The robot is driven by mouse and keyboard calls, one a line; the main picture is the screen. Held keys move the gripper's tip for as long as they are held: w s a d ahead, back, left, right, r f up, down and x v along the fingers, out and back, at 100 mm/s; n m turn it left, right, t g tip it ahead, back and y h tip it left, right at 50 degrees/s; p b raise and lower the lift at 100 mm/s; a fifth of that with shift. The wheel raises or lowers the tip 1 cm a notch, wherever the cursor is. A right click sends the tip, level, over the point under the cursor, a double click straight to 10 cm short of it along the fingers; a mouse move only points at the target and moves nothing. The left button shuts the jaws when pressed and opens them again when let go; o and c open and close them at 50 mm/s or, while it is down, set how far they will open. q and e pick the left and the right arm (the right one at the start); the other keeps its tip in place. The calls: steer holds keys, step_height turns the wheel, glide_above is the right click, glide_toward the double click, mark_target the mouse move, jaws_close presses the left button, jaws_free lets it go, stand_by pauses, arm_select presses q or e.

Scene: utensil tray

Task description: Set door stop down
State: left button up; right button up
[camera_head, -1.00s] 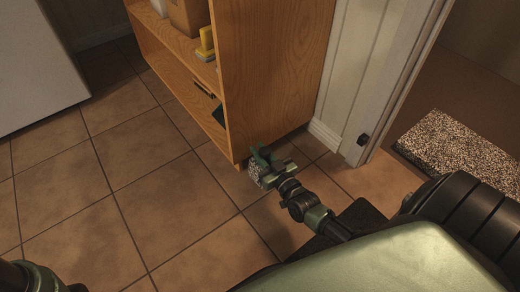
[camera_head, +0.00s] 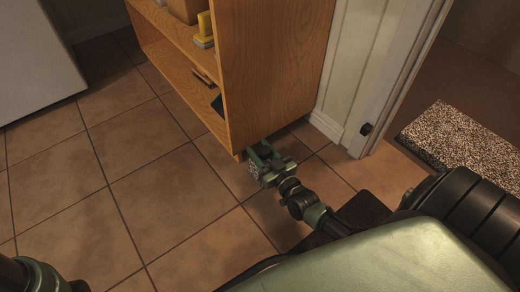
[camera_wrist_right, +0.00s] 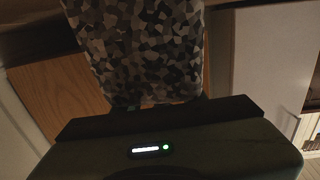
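A grey-and-black speckled block, apparently the door stop (camera_wrist_right: 145,45), fills the upper middle of the right wrist view, directly in front of my right gripper. In the head view a small speckled part of the door stop (camera_head: 254,170) shows beside the fingers. My right gripper (camera_head: 262,157) is low over the tiled floor, near the front bottom corner of the wooden shelf, and appears shut on the block. The fingers are mostly hidden in the wrist view. I cannot tell whether the block touches the floor. Part of my left arm shows at bottom left; its gripper is out of view.
The wooden shelf (camera_head: 275,80) stands just beyond my right gripper, with a yellow item (camera_head: 205,28) on it. A door frame (camera_head: 375,90) and a speckled mat (camera_head: 465,135) lie to the right. The tiled floor (camera_head: 110,190) to the left is clear.

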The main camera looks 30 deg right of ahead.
steer(key=shift+r, duration=0.15)
steer(key=s+p, duration=0.6)
steer(key=s, duration=0.6)
steer(key=shift+a, duration=0.1)
